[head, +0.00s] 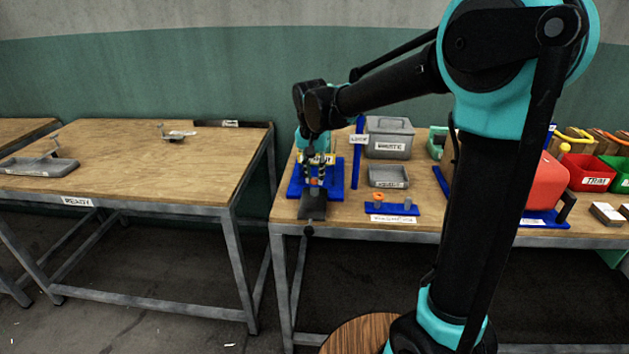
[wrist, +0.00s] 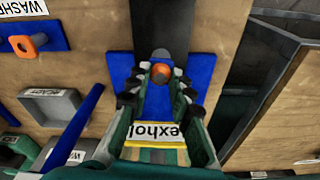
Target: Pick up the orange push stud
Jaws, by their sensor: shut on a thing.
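The orange push stud (wrist: 161,73) is between my fingertips in the wrist view, and my gripper (wrist: 158,84) is shut on it. In the head view, my gripper (head: 317,172) points down over a blue base at the left end of the right-hand table, and a small bit of the orange stud (head: 316,181) shows below it. The stud is above a dark plate on the blue base. I cannot tell whether it touches the plate. My fingers hide part of the stud.
Another orange piece (head: 378,198) with a hole sits on a small blue holder (head: 403,209) to the right. A blue post (head: 356,155) stands close by my gripper. The left table (head: 100,150) is mostly clear.

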